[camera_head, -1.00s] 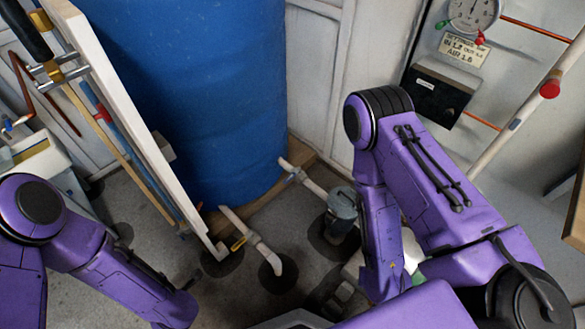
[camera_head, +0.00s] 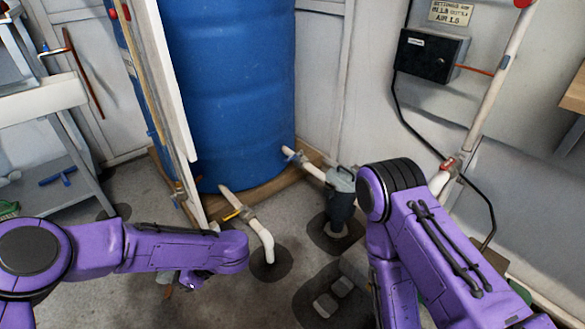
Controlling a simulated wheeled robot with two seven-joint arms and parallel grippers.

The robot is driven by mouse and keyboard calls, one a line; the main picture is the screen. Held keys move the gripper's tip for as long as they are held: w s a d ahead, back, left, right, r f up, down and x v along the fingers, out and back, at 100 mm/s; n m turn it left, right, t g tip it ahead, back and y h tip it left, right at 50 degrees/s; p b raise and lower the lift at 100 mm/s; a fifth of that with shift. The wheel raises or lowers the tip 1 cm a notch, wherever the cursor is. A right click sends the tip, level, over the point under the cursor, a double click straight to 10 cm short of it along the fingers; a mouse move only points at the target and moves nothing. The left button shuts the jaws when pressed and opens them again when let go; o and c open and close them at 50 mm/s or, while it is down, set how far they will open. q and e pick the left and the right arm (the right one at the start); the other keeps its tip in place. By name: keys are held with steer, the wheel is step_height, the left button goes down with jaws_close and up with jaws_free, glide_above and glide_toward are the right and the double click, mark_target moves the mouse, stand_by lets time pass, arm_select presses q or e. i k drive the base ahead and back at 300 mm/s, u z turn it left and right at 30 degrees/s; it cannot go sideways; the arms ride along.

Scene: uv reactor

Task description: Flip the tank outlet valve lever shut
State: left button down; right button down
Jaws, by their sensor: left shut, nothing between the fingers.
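A big blue tank (camera_head: 235,90) stands at the centre back. A pale pipe (camera_head: 264,240) at its foot carries a valve with a yellow lever (camera_head: 232,215), which looks crosswise to the pipe. A second pipe (camera_head: 314,172) at the tank's right foot has a small blue-grey valve handle (camera_head: 296,157). I cannot tell which of the two is the outlet valve. My left gripper (camera_head: 172,283) is partly hidden under my left arm, left of and nearer than the yellow lever. It is shut, empty and apart from both valves. My right gripper is out of view.
A grey filter pot (camera_head: 341,190) stands right of the pipes. A tall white board (camera_head: 172,90) stands at the tank's left side. A shelf unit (camera_head: 60,170) is at the left. A black box (camera_head: 428,55) hangs on the right wall. Open floor lies before the tank.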

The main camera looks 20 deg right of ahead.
mark_target(294, 155)
steer(key=u, duration=1.5)
steer(key=i, duration=0.8)
steer(key=z, duration=3.2)
steer(key=i, duration=1)
steer(key=u, duration=0.2)
